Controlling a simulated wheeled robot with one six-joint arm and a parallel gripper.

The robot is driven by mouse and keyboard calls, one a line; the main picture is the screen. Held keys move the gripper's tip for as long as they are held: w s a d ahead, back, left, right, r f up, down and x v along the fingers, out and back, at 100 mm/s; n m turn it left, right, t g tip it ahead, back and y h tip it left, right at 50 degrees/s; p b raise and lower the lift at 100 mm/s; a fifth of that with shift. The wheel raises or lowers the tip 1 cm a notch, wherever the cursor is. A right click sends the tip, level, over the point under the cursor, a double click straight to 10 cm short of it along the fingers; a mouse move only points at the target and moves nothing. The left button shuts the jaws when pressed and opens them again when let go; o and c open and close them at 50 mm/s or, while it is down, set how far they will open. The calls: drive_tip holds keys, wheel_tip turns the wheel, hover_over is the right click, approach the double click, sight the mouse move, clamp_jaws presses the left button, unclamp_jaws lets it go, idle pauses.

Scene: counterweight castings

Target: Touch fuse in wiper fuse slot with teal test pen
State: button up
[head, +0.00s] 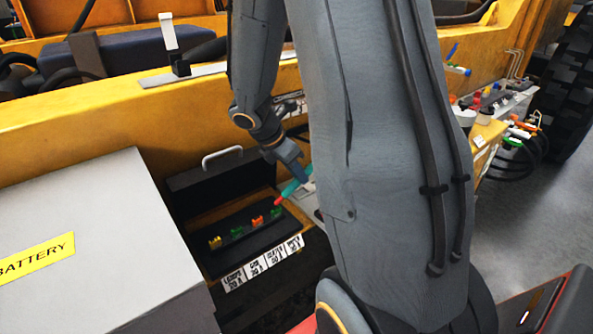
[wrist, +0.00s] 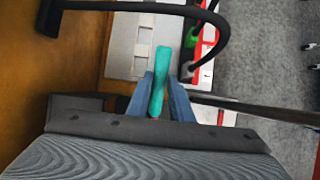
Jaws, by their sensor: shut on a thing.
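My gripper (head: 300,178) is shut on the teal test pen (head: 290,188), which slants down and left to a red tip. In the wrist view the pen (wrist: 159,82) is held between the two blue-grey fingers (wrist: 160,98). The black fuse block (head: 248,237) holds a yellow fuse (head: 215,242), a green fuse (head: 237,232), an orange fuse (head: 257,221) and another green fuse (head: 276,213) at the right end. The pen tip is just above this rightmost green fuse; I cannot tell whether they touch. White labels (head: 264,262) lie in front, too small to read surely.
The open black lid (head: 208,180) with a pale handle stands behind the fuse block. A large white battery box (head: 85,235) fills the left. Yellow machine bodywork (head: 105,115) runs behind. My arm hides the area right of the fuses. A hose (wrist: 222,35) curves near my gripper in the wrist view.

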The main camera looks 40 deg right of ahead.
drive_tip(key=shift+f, duration=0.6)
idle(2.0)
drive_tip(key=shift+r, duration=0.1)
idle(0.5)
drive_tip(key=shift+r+p, duration=2.85)
drive_tip(key=shift+r, duration=0.1)
